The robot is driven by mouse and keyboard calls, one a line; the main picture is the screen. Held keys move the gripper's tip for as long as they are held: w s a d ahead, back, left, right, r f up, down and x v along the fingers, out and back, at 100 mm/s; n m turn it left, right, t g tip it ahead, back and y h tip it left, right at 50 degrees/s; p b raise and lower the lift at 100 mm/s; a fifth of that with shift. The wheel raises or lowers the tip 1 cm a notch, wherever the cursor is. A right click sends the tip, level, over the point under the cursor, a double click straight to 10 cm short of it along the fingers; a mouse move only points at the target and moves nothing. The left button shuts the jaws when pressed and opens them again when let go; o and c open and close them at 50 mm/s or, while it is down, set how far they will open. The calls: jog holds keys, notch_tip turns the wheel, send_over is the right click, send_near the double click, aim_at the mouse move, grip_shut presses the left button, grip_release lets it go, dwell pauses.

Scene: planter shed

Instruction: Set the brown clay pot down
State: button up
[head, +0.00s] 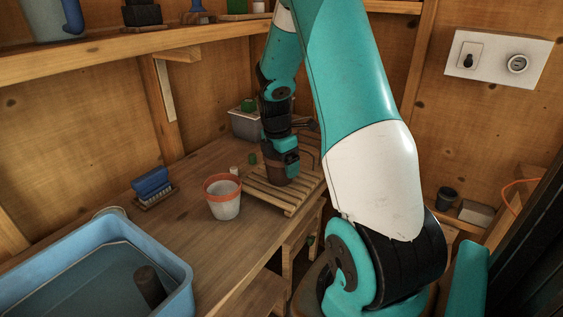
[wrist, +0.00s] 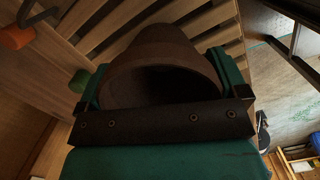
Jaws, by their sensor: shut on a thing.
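The brown clay pot (head: 277,177) is between the fingers of my gripper (head: 281,166), at the slatted wooden rack (head: 262,191) on the bench. In the wrist view the pot (wrist: 165,57) fills the middle, its open rim towards the camera. The green fingers of my gripper (wrist: 163,88) are shut on its two sides. The slats show behind the pot. I cannot tell whether its base touches them. The far side of the pot is hidden.
A whitish pot with an orange rim (head: 224,203) stands left of the rack. A blue brush (head: 152,183) and a blue basin (head: 180,270) are further left. Small green (head: 252,159) and white (head: 234,170) pieces lie near the rack. A grey box (head: 247,125) stands behind.

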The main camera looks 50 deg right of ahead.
jog(key=o, duration=0.8)
jog(key=shift+f, duration=0.15)
jog(key=shift+o, duration=0.2)
notch_tip(320, 180, up, 12)
jog(key=a, duration=0.2)
jog(key=s+a+r+m+t+y, duration=0.1)
jog(key=a+r+m, duration=0.1)
jog(key=a, duration=1)
jog(key=s+a+r+m+t+y, duration=0.1)
jog(key=s+a+r+y, duration=0.1)
jog(key=a, duration=0.9)
jog(key=s+a+m+g+y, duration=0.1)
jog(key=s+a+m, duration=0.3)
jog(key=s+a, duration=0.9)
jog(key=shift+s+a+r+g+y+p, duration=0.2)
jog(key=shift+a+r+g+y+p, duration=0.15)
jog(key=shift+a+y, duration=0.35)
jog(key=shift+d, duration=0.1)
